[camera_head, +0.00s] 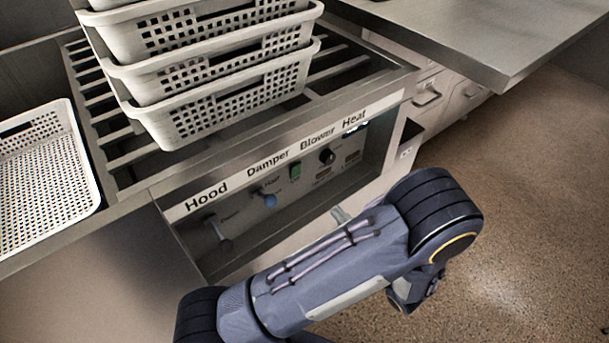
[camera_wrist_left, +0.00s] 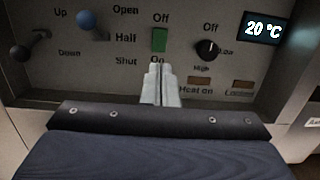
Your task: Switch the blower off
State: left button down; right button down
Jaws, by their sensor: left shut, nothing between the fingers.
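The blower switch is a green rocker under the "Blower" label, and it shows in the head view (camera_head: 295,171) and the left wrist view (camera_wrist_left: 159,40). "Off" is printed above it and "On" below it. I cannot tell which way it is tilted. My left gripper (camera_wrist_left: 158,68) is shut and empty, its pale fingertips just below the rocker in the wrist view, partly over the "On" print. Whether they touch the panel is unclear. In the head view the arm hides most of this gripper (camera_head: 341,214). My right gripper is not in view.
The recessed control panel also has a hood lever (camera_head: 219,231), a blue damper knob (camera_head: 269,200), a black heat dial (camera_head: 327,156) and a display (camera_wrist_left: 264,28) reading 20 °C. Stacked baskets (camera_head: 225,100) stand on the slatted rack above. Open floor lies to the right.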

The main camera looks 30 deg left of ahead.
aim_at(297, 167)
pick_arm(q)
jog(key=b+x, duration=0.2)
jog(key=x, duration=1.1)
jog(key=shift+a+r, duration=0.1)
jog(key=shift+a, duration=0.3)
jog(key=shift+w+a+r+g+p, duration=0.15)
jog(key=shift+a+r+g+p, duration=0.25)
jog(key=shift+p, duration=0.6)
jog(key=shift+d+f+h, duration=0.1)
jog(key=shift+f+h, duration=0.1)
jog(key=shift+h, duration=0.1)
jog(key=shift+d, duration=0.1)
